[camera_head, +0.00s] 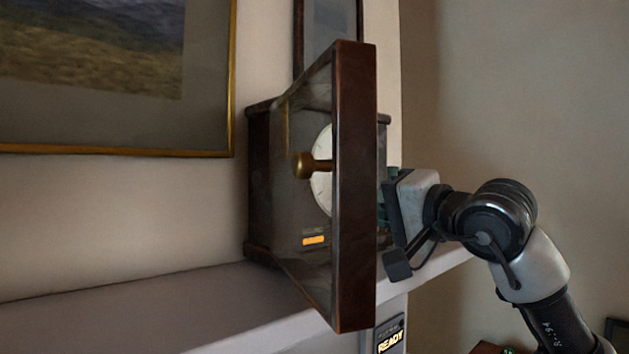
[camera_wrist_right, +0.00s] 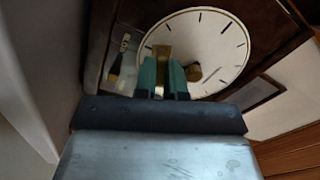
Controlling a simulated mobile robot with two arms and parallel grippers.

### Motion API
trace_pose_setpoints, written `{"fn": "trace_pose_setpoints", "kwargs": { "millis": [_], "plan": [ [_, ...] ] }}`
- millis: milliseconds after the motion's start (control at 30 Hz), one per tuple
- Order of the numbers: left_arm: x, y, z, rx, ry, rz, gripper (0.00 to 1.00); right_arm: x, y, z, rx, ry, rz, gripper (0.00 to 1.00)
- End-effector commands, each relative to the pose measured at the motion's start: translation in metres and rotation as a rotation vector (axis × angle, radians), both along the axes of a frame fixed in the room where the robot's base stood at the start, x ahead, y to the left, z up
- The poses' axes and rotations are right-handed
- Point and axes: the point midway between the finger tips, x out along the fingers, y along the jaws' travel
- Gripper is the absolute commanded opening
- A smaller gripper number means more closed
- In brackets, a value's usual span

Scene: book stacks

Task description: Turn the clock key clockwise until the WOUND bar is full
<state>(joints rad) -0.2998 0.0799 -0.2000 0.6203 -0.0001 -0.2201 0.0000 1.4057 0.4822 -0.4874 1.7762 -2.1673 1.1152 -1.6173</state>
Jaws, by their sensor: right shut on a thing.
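The clock (camera_head: 265,185) is a dark wooden case on a shelf, with its glazed door (camera_head: 355,190) swung open toward me. Its white dial (camera_head: 322,185) shows partly through the glass, with a brass knob on the door in front. An orange bar (camera_head: 314,240) is lit low on the clock face; I cannot tell how full it is. In the right wrist view, my right gripper (camera_wrist_right: 163,75) is shut on the brass key (camera_wrist_right: 162,52) at the dial, beside the brass centre piece (camera_wrist_right: 193,73). In the head view the door edge hides its fingertips. My left gripper is out of view.
The open door stands between my head camera and the key, close to my right gripper. The shelf (camera_head: 150,310) is bare left of the clock. A lit READY panel (camera_head: 390,340) is below the shelf. A framed picture (camera_head: 110,80) hangs on the wall.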

Motion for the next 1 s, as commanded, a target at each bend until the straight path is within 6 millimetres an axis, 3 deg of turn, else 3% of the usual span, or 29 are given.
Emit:
{"fn": "trace_pose_setpoints", "kwargs": {
  "millis": [233,500,767,800,900,1000],
  "plan": [
    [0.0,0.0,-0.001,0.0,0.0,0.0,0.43,0.002,-0.001,-0.001,0.017,0.016,-0.004,0.0],
    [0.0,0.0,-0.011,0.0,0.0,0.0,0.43,0.004,-0.001,-0.002,0.24,0.189,-0.003,0.0],
    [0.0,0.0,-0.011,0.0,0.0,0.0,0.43,0.005,-0.001,-0.002,0.275,0.22,-0.004,0.0],
    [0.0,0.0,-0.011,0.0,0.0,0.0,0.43,0.005,-0.001,-0.002,0.274,0.22,-0.006,0.13],
    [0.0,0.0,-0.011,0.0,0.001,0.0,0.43,0.004,0.0,-0.002,0.273,0.219,-0.004,0.28],
    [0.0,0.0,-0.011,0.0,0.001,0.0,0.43,0.002,0.0,-0.001,0.273,0.216,-0.003,0.34]
  ]
}}
